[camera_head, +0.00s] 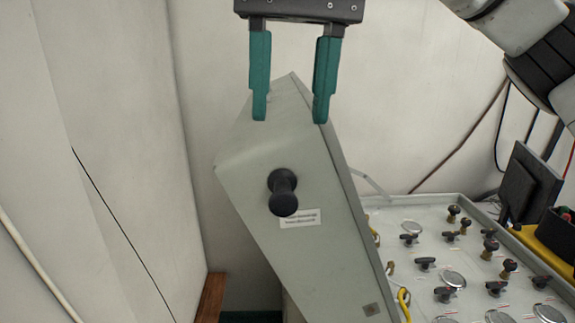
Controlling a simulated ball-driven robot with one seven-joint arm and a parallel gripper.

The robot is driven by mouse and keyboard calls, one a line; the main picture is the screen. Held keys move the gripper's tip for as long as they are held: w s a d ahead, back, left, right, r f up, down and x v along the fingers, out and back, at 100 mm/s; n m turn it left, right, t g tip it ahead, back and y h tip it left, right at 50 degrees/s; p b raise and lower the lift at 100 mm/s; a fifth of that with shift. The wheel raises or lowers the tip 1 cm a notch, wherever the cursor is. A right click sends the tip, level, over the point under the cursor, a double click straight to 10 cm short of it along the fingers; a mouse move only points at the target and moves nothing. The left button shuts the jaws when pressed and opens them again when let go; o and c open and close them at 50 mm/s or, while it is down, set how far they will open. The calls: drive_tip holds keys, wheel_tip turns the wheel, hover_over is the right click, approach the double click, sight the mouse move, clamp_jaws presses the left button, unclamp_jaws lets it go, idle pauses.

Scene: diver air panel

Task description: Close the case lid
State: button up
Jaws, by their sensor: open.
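The case lid (300,247) is a grey-green panel, raised and tilted to the left of the case. It has a black knob (284,192) and a small white label below the knob. My gripper (291,115) has two green fingers pointing down at the lid's upper end. The fingers are apart and overlap the lid's top in the picture; I cannot tell whether they touch it. The open case (475,208) shows a pale panel with several gauges and black valve knobs. The lid hides the case's left side.
A dark upright block (529,183) and a yellow item (540,246) stand at the right by the case. Yellow hoses show between lid and panel. White walls are close behind and at the left. A brown wooden piece (211,298) is at the lower left.

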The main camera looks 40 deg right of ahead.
sight(283, 189)
drive_tip(key=f+b, duration=0.1)
drive_tip(key=f, duration=0.2)
drive_tip(key=f+b, duration=0.1)
drive_tip(key=f, duration=0.3)
drive_tip(key=shift+w+a+b, duration=0.1)
drive_tip(key=shift+a+b, duration=0.1)
drive_tip(key=shift+b, duration=0.15)
drive_tip(key=shift+a+f+b, duration=0.1)
drive_tip(key=shift+f+b, duration=0.65)
drive_tip(key=shift+c, duration=0.2)
clamp_jaws()
